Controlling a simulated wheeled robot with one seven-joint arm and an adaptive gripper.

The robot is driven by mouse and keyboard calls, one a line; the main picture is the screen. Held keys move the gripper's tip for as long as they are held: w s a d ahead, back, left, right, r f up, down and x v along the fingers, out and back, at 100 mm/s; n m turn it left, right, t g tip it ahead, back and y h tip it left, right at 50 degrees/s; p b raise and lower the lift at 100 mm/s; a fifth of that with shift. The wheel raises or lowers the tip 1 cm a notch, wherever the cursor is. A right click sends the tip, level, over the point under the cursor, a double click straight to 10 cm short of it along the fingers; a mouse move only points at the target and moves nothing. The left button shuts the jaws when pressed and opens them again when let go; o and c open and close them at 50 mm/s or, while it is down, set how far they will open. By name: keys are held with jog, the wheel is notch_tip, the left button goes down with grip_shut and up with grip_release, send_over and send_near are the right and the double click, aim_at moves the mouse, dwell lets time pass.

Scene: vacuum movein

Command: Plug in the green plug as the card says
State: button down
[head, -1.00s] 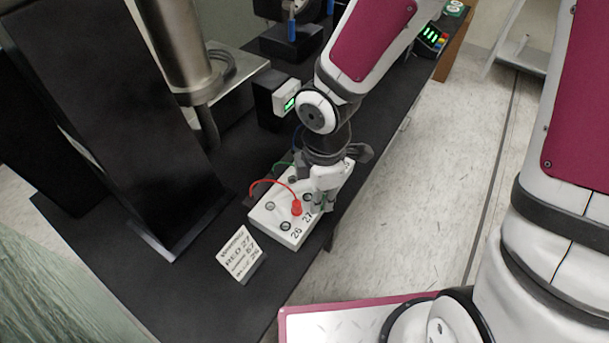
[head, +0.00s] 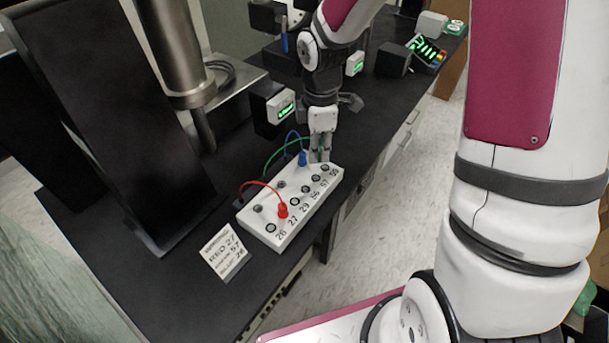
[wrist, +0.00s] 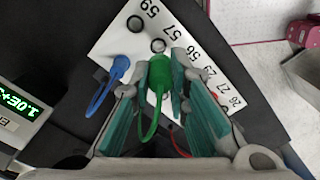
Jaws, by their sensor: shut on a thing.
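A white socket block (head: 262,236) on the black bench has a front row of sockets numbered 26, 27, 29, 56, 57, 59. The green plug (wrist: 159,72) with its looped green cable is between my gripper's fingers (wrist: 170,80). In the head view my gripper (head: 319,157) is over the block's far end, near 57 and 59. In the wrist view the plug is close to the 57 socket (wrist: 158,45); I cannot tell if they touch. The card (head: 224,254) reads RED 27; lower lines show 57 and 26, their words hard to read.
The red plug (head: 282,210) stands at socket 27. The blue plug (head: 302,159) stands in the back row, just left of my fingers. Behind the block is a box with a green display (head: 280,107). Red, blue and green cables arch at its left side.

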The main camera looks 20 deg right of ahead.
jog(key=shift+w+f, duration=0.15)
jog(key=shift+w, duration=0.05)
jog(key=shift+a+f+b, duration=0.15)
jog(key=shift+f+b, duration=1.7)
jog(key=shift+f, duration=0.5)
jog(key=shift+s+p, duration=0.1)
jog(key=shift+p, duration=0.35)
jog(key=shift+f+b, duration=0.55)
jog(key=shift+f, duration=0.5)
dwell(0.6)
jog(key=c, duration=1.5)
grip_release()
jog(key=shift+o, duration=0.2)
